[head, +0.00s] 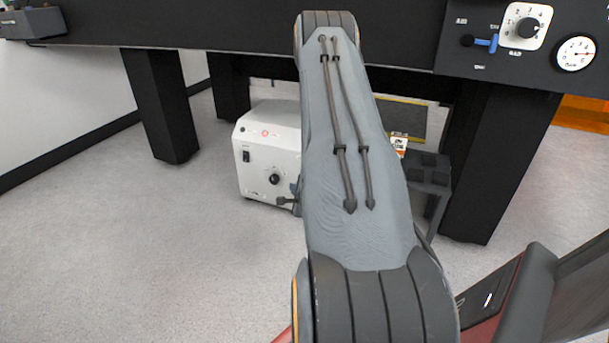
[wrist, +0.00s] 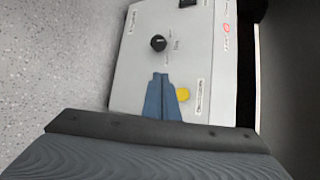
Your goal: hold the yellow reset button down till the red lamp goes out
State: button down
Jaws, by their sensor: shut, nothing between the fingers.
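The white control box (head: 252,165) stands on the floor under the black table, partly hidden by my arm. Its red lamp (head: 265,133) glows on the upper front and also shows in the wrist view (wrist: 226,27). The yellow reset button (wrist: 183,94) shows in the wrist view, just right of my blue-grey fingers; I cannot see it in the head view. My gripper (wrist: 161,76) is shut and empty in front of the panel. Its tips appear to the left of and above the button, not over it. I cannot tell whether they touch the panel.
A black knob (wrist: 158,43) lies beyond my fingertips, with a black switch (wrist: 187,3) further on. Table legs (head: 163,105) stand on either side of the box. A dark stand (head: 430,172) is to its right. Floor in front and left is clear.

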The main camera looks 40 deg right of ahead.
jog(key=w+d+b, duration=0.3)
jog(key=d, duration=0.5)
jog(key=shift+w, duration=0.2)
dwell(0.3)
jog(key=shift+d, duration=0.2)
dwell(1.8)
jog(key=shift+w+d, duration=0.15)
jog(key=shift+d, duration=0.1)
jog(key=shift+w+d, duration=0.15)
jog(key=shift+d, duration=0.25)
dwell(2.2)
jog(key=shift+a+p, duration=0.15)
jog(key=shift+p, duration=0.2)
dwell(0.7)
jog(key=shift+s+a+p, duration=0.3)
jog(key=shift+a+p, duration=0.2)
jog(key=shift+a, duration=0.15)
jog(key=shift+a, duration=0.1)
